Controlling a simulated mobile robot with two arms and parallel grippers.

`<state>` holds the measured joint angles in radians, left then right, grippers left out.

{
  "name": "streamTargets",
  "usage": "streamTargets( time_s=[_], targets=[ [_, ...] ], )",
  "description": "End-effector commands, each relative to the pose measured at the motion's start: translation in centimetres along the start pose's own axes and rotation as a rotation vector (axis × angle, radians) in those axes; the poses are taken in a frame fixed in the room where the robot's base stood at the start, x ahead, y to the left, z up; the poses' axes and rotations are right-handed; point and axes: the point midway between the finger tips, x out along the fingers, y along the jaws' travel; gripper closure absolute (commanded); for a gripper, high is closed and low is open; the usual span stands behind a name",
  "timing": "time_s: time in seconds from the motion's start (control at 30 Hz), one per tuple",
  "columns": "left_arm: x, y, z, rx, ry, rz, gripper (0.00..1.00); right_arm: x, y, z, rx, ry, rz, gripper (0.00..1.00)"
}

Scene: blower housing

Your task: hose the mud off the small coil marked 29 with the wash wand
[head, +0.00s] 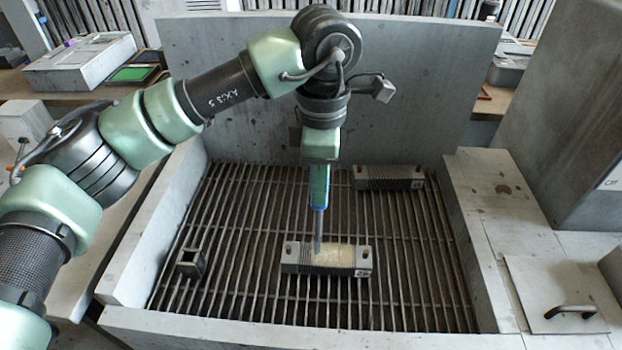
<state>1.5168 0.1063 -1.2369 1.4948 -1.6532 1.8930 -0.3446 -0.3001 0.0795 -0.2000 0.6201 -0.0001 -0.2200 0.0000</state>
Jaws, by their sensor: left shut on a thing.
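My left gripper (320,160) points straight down over the wash grate and is shut on the wash wand (319,190). The wand is green and blue, with a thin grey nozzle reaching down to a small coil (298,257) on the grate. The nozzle tip overlaps the coil's top in the picture; I cannot tell if they touch. This coil is a grey ribbed block with a pale tan patch across its middle. Its dark end mark is too small to read surely. A second, similar coil (388,178) lies farther back right. My right gripper is out of view.
The slatted grate (420,250) sits in a grey basin with a tall back panel (420,70). A small dark square holder (190,263) stands at its left. A ledge with a handled lid (550,285) and a large grey cabinet (575,130) stand at the right.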

Motion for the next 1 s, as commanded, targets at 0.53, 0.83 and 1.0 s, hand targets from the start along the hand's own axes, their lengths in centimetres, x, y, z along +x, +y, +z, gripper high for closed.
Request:
streamTargets(
  time_s=[0.53, 0.83, 1.0],
  targets=[
    [0.12, 0.02, 0.58, -0.001, 0.000, 0.001, 1.00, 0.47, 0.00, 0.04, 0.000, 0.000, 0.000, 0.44],
    [-0.02, 0.00, 0.58, -0.001, 0.000, 0.000, 1.00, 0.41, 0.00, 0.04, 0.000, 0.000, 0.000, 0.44],
    [-0.02, 0.00, 0.58, -0.001, 0.000, 0.000, 1.00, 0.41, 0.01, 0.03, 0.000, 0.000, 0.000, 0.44]
  ],
)
